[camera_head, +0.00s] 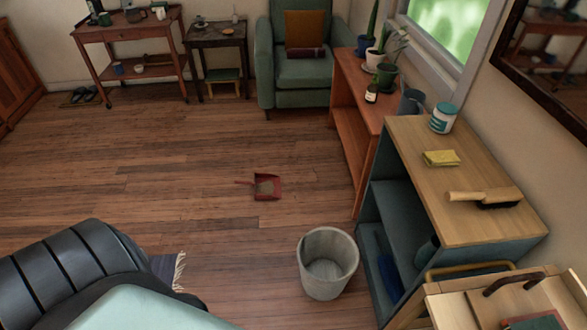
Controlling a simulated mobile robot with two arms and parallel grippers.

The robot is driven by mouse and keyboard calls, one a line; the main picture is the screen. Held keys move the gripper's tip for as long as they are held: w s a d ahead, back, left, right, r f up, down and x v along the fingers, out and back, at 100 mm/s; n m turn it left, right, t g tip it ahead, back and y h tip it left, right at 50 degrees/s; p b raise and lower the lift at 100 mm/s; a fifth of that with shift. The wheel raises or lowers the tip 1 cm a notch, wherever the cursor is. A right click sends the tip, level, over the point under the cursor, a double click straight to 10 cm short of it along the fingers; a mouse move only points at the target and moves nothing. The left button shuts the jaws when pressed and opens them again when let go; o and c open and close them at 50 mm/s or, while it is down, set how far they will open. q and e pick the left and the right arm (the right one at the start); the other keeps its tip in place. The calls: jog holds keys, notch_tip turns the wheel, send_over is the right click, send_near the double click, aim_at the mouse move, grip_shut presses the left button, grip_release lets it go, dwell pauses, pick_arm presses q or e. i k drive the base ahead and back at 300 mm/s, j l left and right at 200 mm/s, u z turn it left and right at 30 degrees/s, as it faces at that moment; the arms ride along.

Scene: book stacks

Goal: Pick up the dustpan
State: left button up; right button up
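A small red dustpan (267,187) lies on the wooden floor near the middle of the head view. Its short handle points left, and a patch of pale brownish stuff shows in its pan. Neither of my grippers shows in this view, so I cannot see how they stand.
A grey bin (327,262) stands on the floor nearer than the dustpan. A shelf unit (470,222) with a brush (485,197), yellow cloth (441,158) and tub (444,118) stands at right. A green armchair (302,74) is behind. Open floor (150,170) lies left of the dustpan.

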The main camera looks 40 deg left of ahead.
aim_at(267, 186)
jog(key=i+j+z, duration=0.2)
jog(key=j+z, duration=0.2)
jog(key=j, duration=0.6)
jog(key=j+z, duration=0.4)
jog(key=j, duration=0.6)
